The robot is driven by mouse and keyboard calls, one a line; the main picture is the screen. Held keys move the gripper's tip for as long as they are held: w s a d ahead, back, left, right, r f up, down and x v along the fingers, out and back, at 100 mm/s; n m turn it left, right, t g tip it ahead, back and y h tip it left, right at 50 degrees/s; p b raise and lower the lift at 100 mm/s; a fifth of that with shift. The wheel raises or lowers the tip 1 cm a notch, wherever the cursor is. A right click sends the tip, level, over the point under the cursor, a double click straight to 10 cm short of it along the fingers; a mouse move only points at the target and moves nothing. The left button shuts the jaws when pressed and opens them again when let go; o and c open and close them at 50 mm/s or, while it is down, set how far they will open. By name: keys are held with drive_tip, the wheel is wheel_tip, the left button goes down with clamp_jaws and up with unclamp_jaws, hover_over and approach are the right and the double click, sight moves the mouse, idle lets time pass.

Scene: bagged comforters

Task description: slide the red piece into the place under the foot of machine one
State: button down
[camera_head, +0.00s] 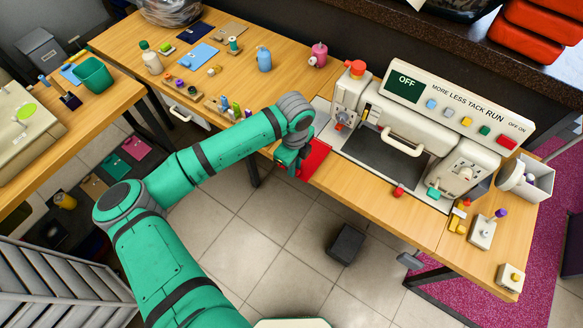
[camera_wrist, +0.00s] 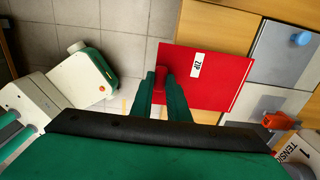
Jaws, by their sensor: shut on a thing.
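The red piece is a flat red panel with a white label reading ZIP; it shows in the wrist view (camera_wrist: 215,85) and beside the machine in the head view (camera_head: 317,158). My gripper (camera_wrist: 167,84) is shut on a small red grip at the panel's near edge. In the head view my gripper (camera_head: 289,162) is at the panel's left side, partly hidden by my wrist. Machine one appears to be the cream machine (camera_head: 432,95) with a display reading OFF. The panel lies at the left end of its grey bed. I cannot make out the foot or the place under it.
The wooden table (camera_head: 360,195) carries the machine. A small red knob (camera_head: 398,191) sits at the bed's front edge. Loose parts, including a purple-topped block (camera_head: 484,232), stand to the right. A grey plate with a blue knob (camera_wrist: 300,38) borders the panel.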

drive_tip(key=shift+w+d, duration=0.5)
drive_tip(key=shift+w, duration=0.25)
drive_tip(key=shift+w+d, duration=0.1)
drive_tip(key=shift+w+d, duration=0.7)
drive_tip(key=shift+w, duration=0.25)
drive_tip(key=shift+w+d, duration=0.7)
drive_tip(key=shift+w, duration=0.25)
drive_tip(key=shift+w+d, duration=0.1)
drive_tip(key=shift+w, duration=0.05)
drive_tip(key=shift+w+d, duration=0.75)
drive_tip(key=shift+w, duration=0.35)
drive_tip(key=shift+f, duration=0.2)
drive_tip(key=c, duration=1.6)
unclamp_jaws()
drive_tip(key=shift+o, duration=0.4)
drive_tip(key=o, duration=0.5)
